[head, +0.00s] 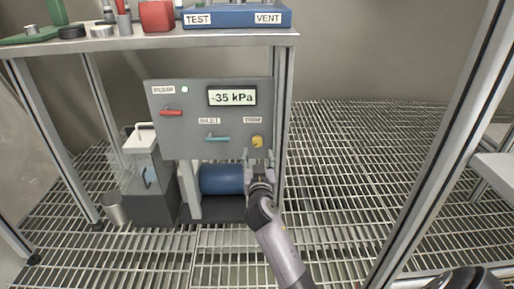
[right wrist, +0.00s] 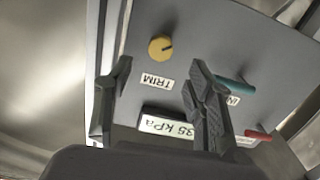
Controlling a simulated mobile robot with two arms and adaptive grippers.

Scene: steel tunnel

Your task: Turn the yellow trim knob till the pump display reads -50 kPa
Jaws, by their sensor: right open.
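The yellow trim knob (head: 257,141) sits at the lower right of the grey pump panel (head: 180,140), under a TRIM label. In the right wrist view the knob (right wrist: 160,48) has a dark pointer mark and lies beyond the fingertips, not touched. The pump display (head: 232,97) reads -35 kPa. My right gripper (head: 259,156) is just below the knob in the head view. Its jaws are open and empty, with the fingers (right wrist: 160,75) apart in the wrist view.
A red lever (head: 171,113) and a teal INLET lever (head: 217,138) share the panel. A blue cylinder (head: 222,180) lies below it. A clear-topped container (head: 140,165) and a metal cup (head: 115,209) stand at left. Metal posts (head: 440,150) rise at right above open grating.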

